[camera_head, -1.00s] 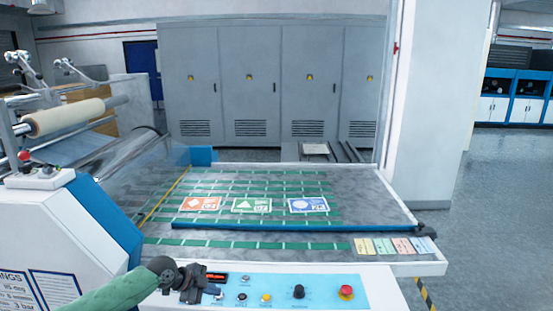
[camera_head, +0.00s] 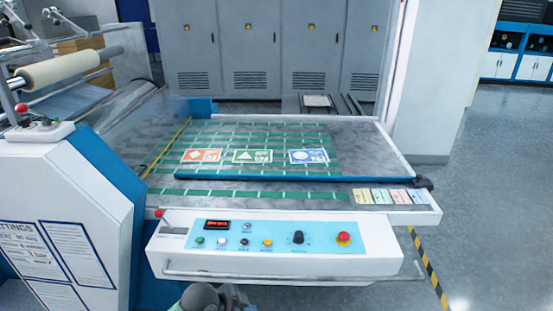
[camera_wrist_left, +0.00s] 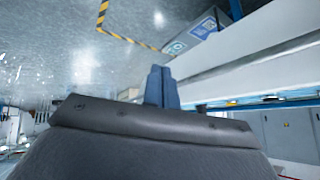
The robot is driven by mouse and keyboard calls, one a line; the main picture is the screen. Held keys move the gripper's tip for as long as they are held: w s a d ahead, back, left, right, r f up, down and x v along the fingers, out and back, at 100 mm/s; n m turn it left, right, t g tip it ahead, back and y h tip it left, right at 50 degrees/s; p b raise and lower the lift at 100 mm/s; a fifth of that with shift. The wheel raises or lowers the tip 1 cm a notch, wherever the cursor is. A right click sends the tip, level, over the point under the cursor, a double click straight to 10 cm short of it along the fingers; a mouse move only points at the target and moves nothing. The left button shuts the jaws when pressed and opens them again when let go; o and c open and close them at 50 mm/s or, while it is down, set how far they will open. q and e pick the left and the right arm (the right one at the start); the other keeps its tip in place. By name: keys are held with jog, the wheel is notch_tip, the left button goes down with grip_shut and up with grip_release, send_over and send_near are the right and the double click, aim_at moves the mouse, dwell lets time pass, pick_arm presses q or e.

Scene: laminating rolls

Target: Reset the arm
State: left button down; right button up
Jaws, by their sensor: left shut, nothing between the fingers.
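My left gripper (camera_wrist_left: 161,72) shows in the left wrist view with its two fingers together and nothing between them. In the head view only a grey and dark part of my left arm shows at the bottom edge, in front of the machine's control panel (camera_head: 270,236); the fingers cannot be made out there. The arm is below and apart from the panel face. My right arm and gripper are in neither view.
The machine bed (camera_head: 365,140) carries orange (camera_head: 201,156), green (camera_head: 252,156) and blue (camera_head: 308,156) cards on green strips. Several small coloured cards lie at its right corner. A white handrail (camera_head: 290,276) runs below the panel. Floor to the right is open.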

pick_arm(q)
jog(key=s+a+f+n+y, duration=0.1)
jog(key=s+a+n+y, duration=0.1)
jog(key=s+a+n, duration=0.4)
jog(key=s+a+f+n+y, duration=0.1)
jog(key=s+a+n+y, duration=0.15)
jog(key=s, duration=0.65)
jog(key=s+a+f+n+y, duration=0.1)
jog(key=s+a+n+y, duration=0.1)
jog(key=s+a+n, duration=0.4)
notch_tip(320, 180, down, 27)
jog(key=d+m+g, duration=0.2)
jog(key=d, duration=0.1)
jog(key=s+f, duration=0.3)
jog(key=f, duration=0.8)
jog(key=s+f+b, duration=0.1)
jog(key=s+f, duration=0.3)
jog(key=f, duration=0.7)
jog(key=shift+s+a+g, duration=0.15)
jog(key=shift+s+g, duration=0.15)
jog(key=shift+h, duration=0.25)
